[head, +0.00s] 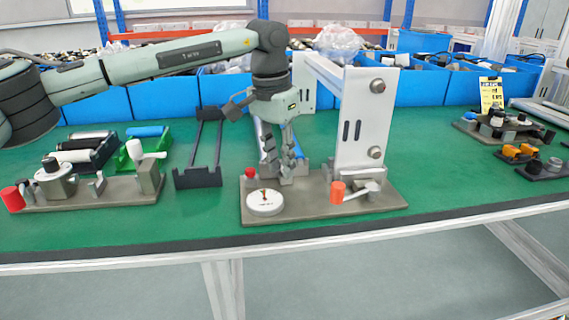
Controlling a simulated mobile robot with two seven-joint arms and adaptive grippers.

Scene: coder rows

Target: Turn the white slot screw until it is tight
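My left gripper (281,165) points down over a grey metal base plate (320,207) in the middle of the bench. Its two fingers reach down beside a small grey block (300,167), behind a white round dial (265,202) with a small coloured mark. I cannot tell whether the fingers are open or shut on something, as their tips blend with the block. I cannot make out the white slot screw with certainty; it may be hidden by the fingers or too small. My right gripper is not in view.
A tall pale frame (358,120) stands on the plate right of my gripper, with an orange-tipped lever (338,192) before it. A black rack (198,178) and another fixture (98,193) stand left. Blue bins (420,86) line the back.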

